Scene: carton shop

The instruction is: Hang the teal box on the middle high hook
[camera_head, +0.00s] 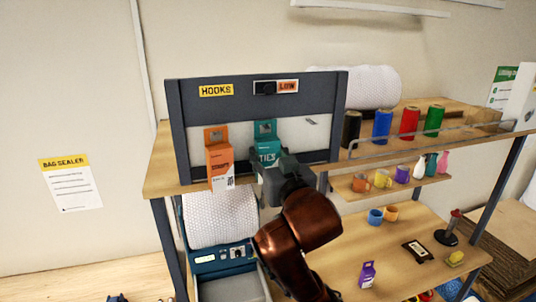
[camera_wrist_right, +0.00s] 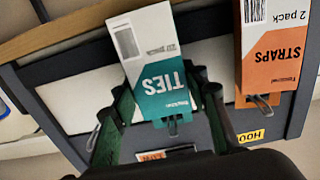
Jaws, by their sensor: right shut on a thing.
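The teal box (camera_head: 267,149), marked TIES, is upright at the hook board, right of the orange box. My right gripper (camera_head: 276,165) is shut on it from the front, with a finger on each side. In the right wrist view the teal box (camera_wrist_right: 165,75) appears upside down between the fingers (camera_wrist_right: 165,110). A small metal hook (camera_wrist_right: 172,130) shows at its hang tab; I cannot tell whether it passes through the hole. The dark hook board (camera_head: 255,96) carries a HOOKS label and a LOW label. My left gripper is not in view.
An orange STRAPS box (camera_head: 219,160) hangs close on the left of the teal box. A bare hook (camera_head: 312,122) is to the right. Several coloured canisters (camera_head: 409,122) stand on the shelf at right, with cups below. A purple carton (camera_head: 367,275) stands on the lower table.

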